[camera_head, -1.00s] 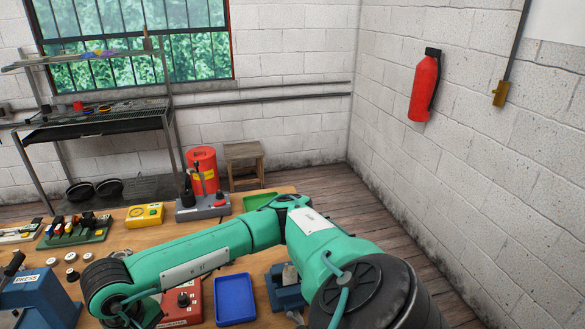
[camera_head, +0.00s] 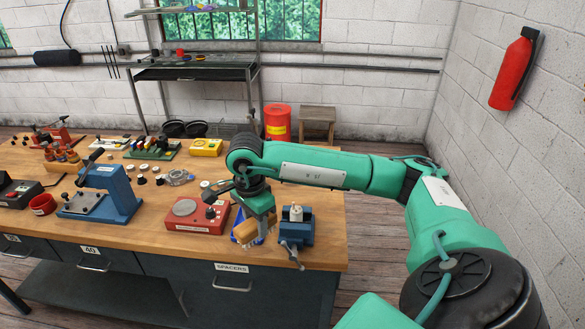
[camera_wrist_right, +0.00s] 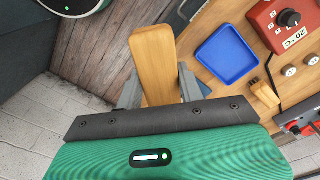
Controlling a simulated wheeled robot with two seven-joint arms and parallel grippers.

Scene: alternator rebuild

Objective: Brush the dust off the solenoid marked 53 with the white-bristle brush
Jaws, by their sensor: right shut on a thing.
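My right gripper (camera_head: 262,222) is shut on a wooden-handled brush (camera_head: 246,231); the handle also shows between the fingers in the right wrist view (camera_wrist_right: 153,55). The brush hangs above the bench's front edge; its bristle colour is not clear. Just right of it stands a small blue vise (camera_head: 296,236) with a pale metal cylinder (camera_head: 296,213) on top, perhaps the solenoid. No number 53 or dust can be read on it. The brush and cylinder look apart. My left gripper is not in view.
A blue tray (camera_wrist_right: 228,55) lies behind the brush, partly hidden in the head view. A red box with a dial (camera_head: 197,216) is left of it, then a blue press (camera_head: 108,192). A yellow device (camera_head: 206,147) is farther back.

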